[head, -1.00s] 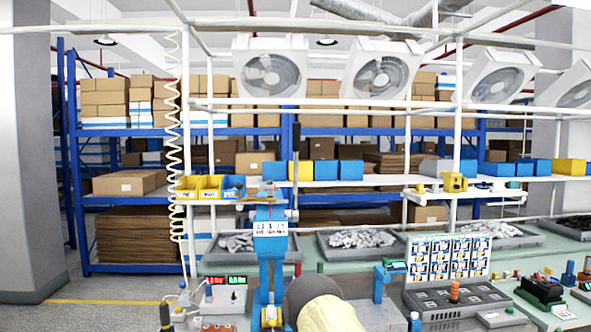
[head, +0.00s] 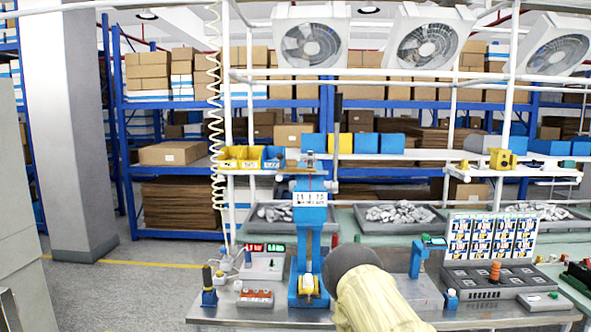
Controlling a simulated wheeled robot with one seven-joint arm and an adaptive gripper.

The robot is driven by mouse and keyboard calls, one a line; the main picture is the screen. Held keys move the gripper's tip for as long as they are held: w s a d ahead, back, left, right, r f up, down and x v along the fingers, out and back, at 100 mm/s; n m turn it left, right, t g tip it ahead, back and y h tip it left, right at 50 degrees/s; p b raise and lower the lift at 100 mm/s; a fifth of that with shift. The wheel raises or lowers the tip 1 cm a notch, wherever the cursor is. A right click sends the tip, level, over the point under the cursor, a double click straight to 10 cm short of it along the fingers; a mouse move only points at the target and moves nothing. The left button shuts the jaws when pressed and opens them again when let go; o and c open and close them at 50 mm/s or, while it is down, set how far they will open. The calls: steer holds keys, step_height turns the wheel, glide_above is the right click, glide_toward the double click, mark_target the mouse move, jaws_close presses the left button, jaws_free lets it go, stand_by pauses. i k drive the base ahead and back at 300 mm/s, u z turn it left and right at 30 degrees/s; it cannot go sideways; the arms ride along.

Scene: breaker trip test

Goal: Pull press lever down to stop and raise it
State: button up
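The blue press (head: 309,215) stands upright on the metal-edged workbench, left of the picture's centre, with a white marked plate on its front. Its press lever (head: 338,122) is a dark, thin bar at the press's upper right side and points straight up. The lever's lower end meets the press near a grey pivot. A yellow part (head: 308,285) sits at the foot of the press. My arm's dark joint and pale yellow link rise from the bottom, just right of the press. My gripper does not show.
Left of the press are a box with red and green displays (head: 265,264) and a red switch block (head: 255,297). To the right are a smaller blue fixture (head: 420,257), a card board (head: 490,237) and a dark grey slotted tray (head: 500,282). Grey parts trays line the back.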

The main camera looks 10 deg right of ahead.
mark_target(338, 95)
steer(key=u, duration=0.05)
steer(key=k, duration=0.65)
steer(key=z, duration=0.75)
steer(key=i, duration=1.05)
steer(key=u, duration=0.15)
